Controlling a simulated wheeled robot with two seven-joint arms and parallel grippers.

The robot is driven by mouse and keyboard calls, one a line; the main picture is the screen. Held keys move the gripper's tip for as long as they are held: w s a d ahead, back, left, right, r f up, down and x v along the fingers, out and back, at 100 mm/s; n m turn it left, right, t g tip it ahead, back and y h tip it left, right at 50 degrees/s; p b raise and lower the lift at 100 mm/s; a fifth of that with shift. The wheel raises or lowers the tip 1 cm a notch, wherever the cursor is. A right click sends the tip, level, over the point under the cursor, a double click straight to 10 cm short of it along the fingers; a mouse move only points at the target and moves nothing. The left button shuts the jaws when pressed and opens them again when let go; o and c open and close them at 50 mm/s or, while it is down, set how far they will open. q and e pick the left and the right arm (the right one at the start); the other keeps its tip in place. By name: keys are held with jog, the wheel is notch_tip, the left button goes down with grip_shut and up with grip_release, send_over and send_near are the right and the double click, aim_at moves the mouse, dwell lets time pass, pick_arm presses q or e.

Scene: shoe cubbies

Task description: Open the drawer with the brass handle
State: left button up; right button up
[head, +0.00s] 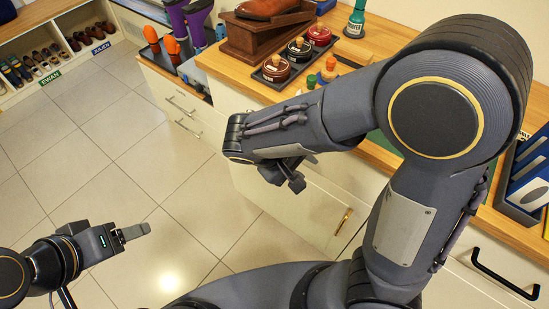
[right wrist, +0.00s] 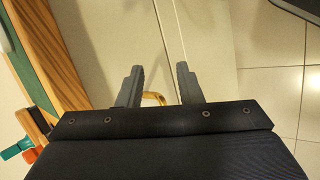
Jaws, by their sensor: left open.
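The brass handle (head: 343,221) is on the pale cabinet front below the wooden counter, in the lower middle of the head view. Its pale drawer front (head: 305,208) is partly covered by my right arm. My right gripper (head: 284,178) is in front of the cabinet, up and left of the handle in the head view. In the right wrist view its two fingers are apart, and part of the brass handle (right wrist: 153,98) shows between them near their bases. I cannot tell whether they touch it. My left gripper (head: 135,232) is open and empty over the floor, far from the handle.
The counter (head: 235,78) holds shoe care tins (head: 276,68), a wooden box with a brown shoe and bottles. Silver handles (head: 181,106) are on the cabinets farther left, a black handle (head: 505,275) at lower right. Shoe cubbies stand at upper left. The tiled floor (head: 110,150) is clear.

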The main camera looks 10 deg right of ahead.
jog(key=w+a+f+n+t+h+b, duration=0.3)
jog(key=w+a+t+h+b, duration=0.25)
jog(key=a+t, duration=0.35)
pick_arm(q)
notch_tip(320, 180, down, 8)
pick_arm(e)
jog(key=x, duration=0.7)
jog(key=shift+w+f+g, duration=0.2)
jog(key=shift+f+g, duration=0.05)
jog(key=shift+g, duration=0.15)
pick_arm(q)
jog(key=shift+r, duration=0.1)
pick_arm(e)
jog(key=shift+a+y, duration=0.1)
jog(key=shift+y, duration=0.15)
grip_shut()
